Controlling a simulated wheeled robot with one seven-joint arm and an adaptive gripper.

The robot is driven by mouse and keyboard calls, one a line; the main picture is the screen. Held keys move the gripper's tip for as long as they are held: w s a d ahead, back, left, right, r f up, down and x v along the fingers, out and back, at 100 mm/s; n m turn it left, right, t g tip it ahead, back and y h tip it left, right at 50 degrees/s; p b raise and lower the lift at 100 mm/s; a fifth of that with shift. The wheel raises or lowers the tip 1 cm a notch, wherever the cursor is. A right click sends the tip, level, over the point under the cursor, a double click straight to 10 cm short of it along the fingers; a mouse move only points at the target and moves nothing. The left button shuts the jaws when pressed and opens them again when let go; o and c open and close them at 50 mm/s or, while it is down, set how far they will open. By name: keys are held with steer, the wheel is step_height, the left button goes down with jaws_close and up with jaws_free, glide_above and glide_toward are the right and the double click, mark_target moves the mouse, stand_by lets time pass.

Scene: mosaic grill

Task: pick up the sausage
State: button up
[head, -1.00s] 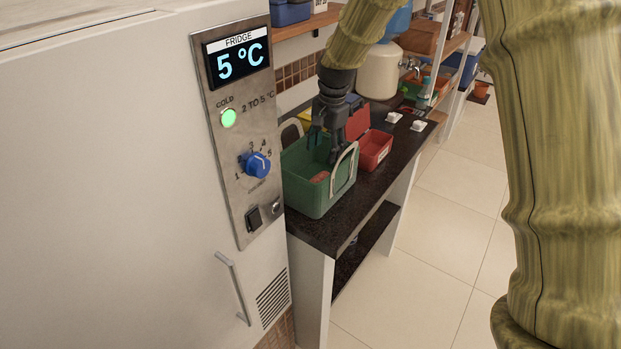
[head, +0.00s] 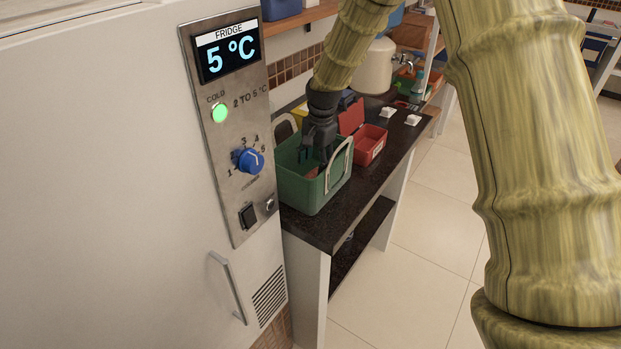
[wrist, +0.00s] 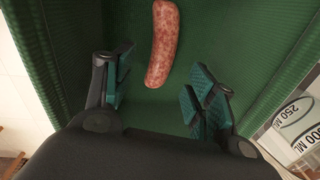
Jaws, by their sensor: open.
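The sausage (wrist: 163,42) is reddish and speckled, and lies on the floor of a green bin (wrist: 228,50) in the wrist view. In the head view the green bin (head: 301,192) stands on the dark counter beside the fridge, with a pale handle at its side. My gripper (head: 314,158) points down into the bin. In the wrist view my gripper (wrist: 158,92) is open, with its teal-padded fingers apart. The sausage's near end lies between the fingers in the picture, and nothing is gripped.
The fridge (head: 120,190) stands close on the left of the bin. A red container (head: 369,146) with its lid up is just behind the bin on the counter (head: 385,180). White pieces and a beige vessel (head: 374,70) are farther back. Floor at right is clear.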

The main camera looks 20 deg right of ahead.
mark_target(313, 173)
steer(key=shift+f+p, duration=0.4)
steer(key=shift+f, duration=0.25)
steer(key=shift+w+a+f+p, duration=0.1)
steer(key=shift+f+p, duration=0.15)
steer(key=shift+f, duration=0.65)
steer(key=shift+w+a+f+p, duration=0.1)
steer(key=shift+f+p, duration=0.15)
steer(key=shift+f, duration=0.65)
steer(key=shift+d, duration=0.1)
steer(key=shift+c, duration=0.4)
steer(key=c, duration=1.1)
